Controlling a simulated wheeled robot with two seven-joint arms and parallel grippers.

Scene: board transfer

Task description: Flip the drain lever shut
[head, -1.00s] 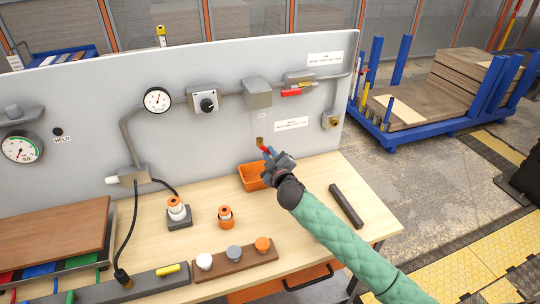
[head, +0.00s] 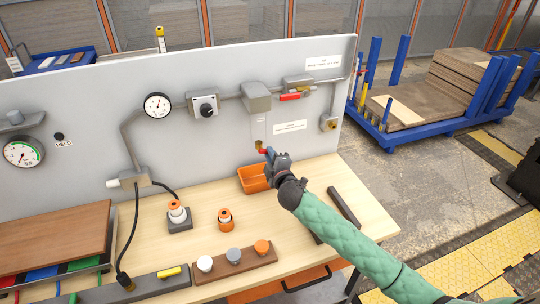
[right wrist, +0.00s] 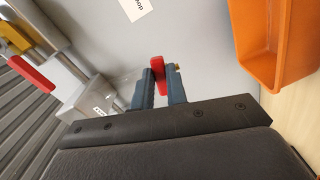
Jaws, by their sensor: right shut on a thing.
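A short red lever (head: 265,151) sits at a small brass valve (head: 259,145) low on the grey panel, above the orange bin. I take it for the drain lever. My right gripper (head: 270,155) is at this lever, its fingers closed around it. In the right wrist view the red lever (right wrist: 158,73) stands between the two blue-grey fingertips, and a bit of brass shows beside the right finger. The valve is mostly hidden there. My left gripper is not in view.
An orange bin (head: 247,180) stands close below my right gripper. A second red lever (head: 290,97) is higher on the pipe. A grey box (head: 257,97) hangs above. A dark bar (head: 343,206) lies right of my arm on the table.

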